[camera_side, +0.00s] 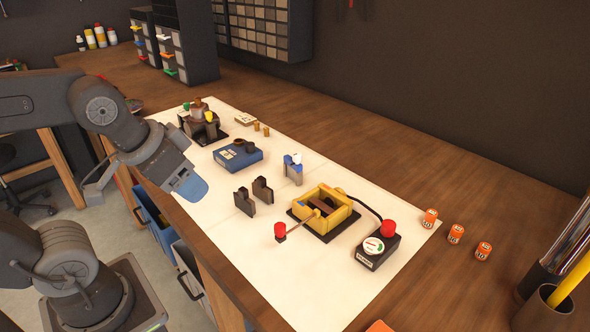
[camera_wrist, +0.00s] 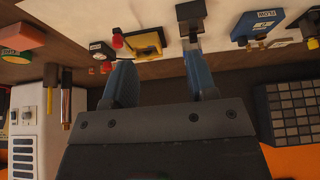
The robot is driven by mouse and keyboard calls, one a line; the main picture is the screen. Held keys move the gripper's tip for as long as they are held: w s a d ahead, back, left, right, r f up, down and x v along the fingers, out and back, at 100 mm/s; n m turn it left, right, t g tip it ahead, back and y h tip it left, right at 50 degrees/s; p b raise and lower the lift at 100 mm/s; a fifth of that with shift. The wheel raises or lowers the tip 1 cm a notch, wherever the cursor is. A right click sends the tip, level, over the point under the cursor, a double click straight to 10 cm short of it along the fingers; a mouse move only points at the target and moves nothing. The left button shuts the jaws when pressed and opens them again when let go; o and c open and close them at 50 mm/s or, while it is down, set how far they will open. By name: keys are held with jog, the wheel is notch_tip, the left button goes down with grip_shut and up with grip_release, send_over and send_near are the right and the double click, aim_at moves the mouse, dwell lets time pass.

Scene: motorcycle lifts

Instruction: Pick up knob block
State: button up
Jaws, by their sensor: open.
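No single part is clearly the knob block. Parts with knobs on the white mat are a yellow frame (camera_side: 325,211) with a red-knobbed lever (camera_side: 280,231), and a dark gauge box (camera_side: 376,250) with a red knob. A small grey block (camera_side: 293,174) with a blue and white top stands behind two dark brown blocks (camera_side: 244,201). My gripper (camera_side: 190,187) is above the mat's near left edge, apart from all these. In the wrist view my gripper (camera_wrist: 162,72) is open and empty, with the yellow frame (camera_wrist: 147,42) beyond its fingers.
A blue box (camera_side: 238,155) and a dark fixture with coloured knobs (camera_side: 203,123) are farther back on the mat. A dark cup (camera_side: 543,308) is at the front right. The bench's back right is clear.

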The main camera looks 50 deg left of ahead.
jog(key=w+r+n+g+y, duration=0.15)
jog(key=w+r+n, duration=0.25)
jog(key=w, duration=0.4)
jog(key=n+g+y, duration=0.3)
jog(key=n+g, duration=0.1)
jog(key=n, duration=0.9)
send_over(293, 159)
jog(key=w+d, duration=0.1)
jog(key=d, duration=0.3)
notch_tip(293, 159, down, 5)
jog(key=x, duration=0.8)
jog(key=shift+w+a, duration=0.15)
jog(key=shift+w, duration=0.1)
jog(key=shift+x, duration=2.6)
jog(key=shift+s+r, duration=0.15)
grip_shut()
